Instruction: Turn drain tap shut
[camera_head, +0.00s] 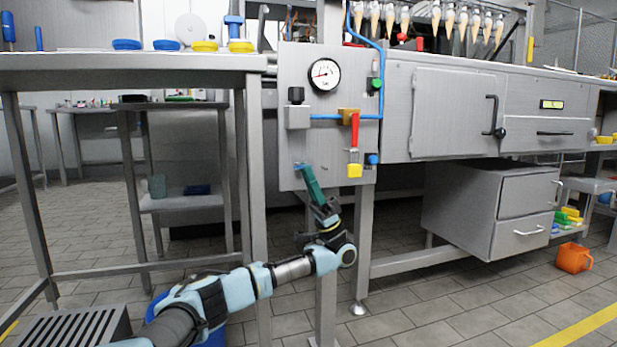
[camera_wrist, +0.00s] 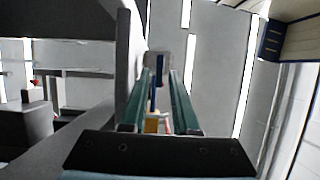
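My gripper (camera_head: 303,170) has teal fingers and is at the lower left of the grey valve panel (camera_head: 335,95), pointing up at it. A small blue handle (camera_head: 297,166), apparently the drain tap's, shows at the fingertips. In the wrist view my gripper (camera_wrist: 160,78) is open, its fingers apart. The narrow blue handle (camera_wrist: 159,70) stands between them against a grey block (camera_wrist: 157,55), with gaps visible on both sides. Fingertip contact is too small to tell.
A steel table (camera_head: 130,62) is at left. An orange jug (camera_head: 573,258) stands on the floor at right.

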